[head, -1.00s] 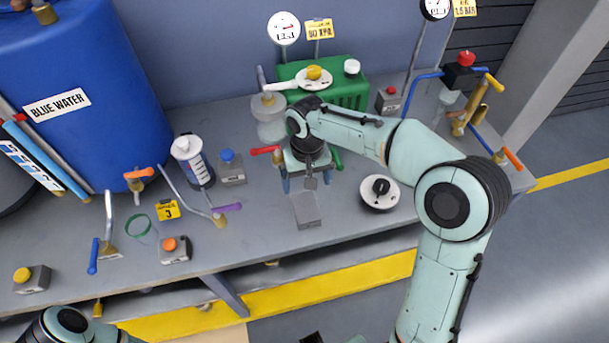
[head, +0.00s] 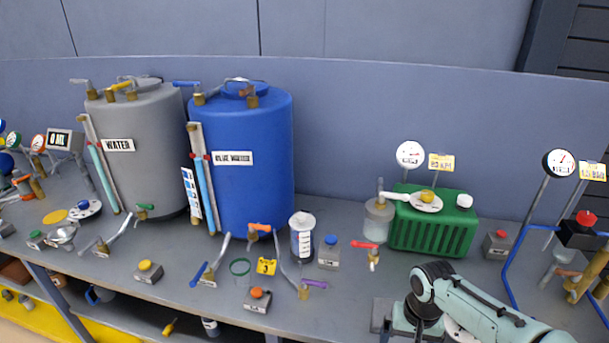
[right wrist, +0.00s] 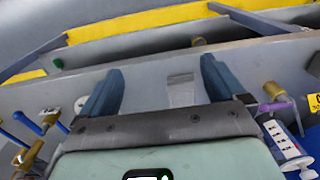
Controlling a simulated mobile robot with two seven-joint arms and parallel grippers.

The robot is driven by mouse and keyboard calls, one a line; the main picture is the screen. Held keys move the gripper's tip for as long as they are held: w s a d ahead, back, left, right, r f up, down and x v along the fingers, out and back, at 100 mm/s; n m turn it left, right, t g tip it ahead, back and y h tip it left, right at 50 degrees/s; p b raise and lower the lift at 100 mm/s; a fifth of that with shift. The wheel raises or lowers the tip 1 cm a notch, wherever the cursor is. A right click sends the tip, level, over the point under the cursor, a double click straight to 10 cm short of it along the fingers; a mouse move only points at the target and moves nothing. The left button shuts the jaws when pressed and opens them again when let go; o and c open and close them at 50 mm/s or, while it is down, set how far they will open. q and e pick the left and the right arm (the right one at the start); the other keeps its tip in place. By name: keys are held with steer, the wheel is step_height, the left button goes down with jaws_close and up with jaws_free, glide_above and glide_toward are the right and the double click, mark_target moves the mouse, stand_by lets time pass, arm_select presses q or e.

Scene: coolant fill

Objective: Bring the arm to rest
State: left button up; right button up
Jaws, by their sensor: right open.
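My right arm (head: 490,310) reaches in from the lower right of the head view, over the front of the bench. A small grey block (right wrist: 181,90) shows beyond the gap between the fingers, on the bench top. I cannot tell how far it is from the fingertips. My left gripper is not in view.
The bench (head: 340,290) carries a grey water tank (head: 150,160), a blue tank (head: 260,190), a green ribbed unit (head: 435,233) and a red-handled valve (head: 372,250) near the right arm. Blue pipes and brass fittings stand at the right. Several small valves and buttons line the front.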

steer(key=s+a+f+g+y, duration=0.1)
steer(key=a+f, duration=0.2)
steer(key=f, duration=0.5)
steer(key=s+a+f+y, duration=0.1)
steer(key=s+a+f, duration=0.1)
steer(key=f, duration=0.7)
steer(key=s+a+f, duration=0.2)
steer(key=s+f, duration=0.7)
steer(key=s, duration=0.2)
steer(key=s+a+f+m+y, duration=0.1)
steer(key=s+a+f, duration=0.1)
steer(key=s+f, duration=0.8)
steer(key=shift+s+a, duration=0.4)
steer(key=shift+s, duration=0.15)
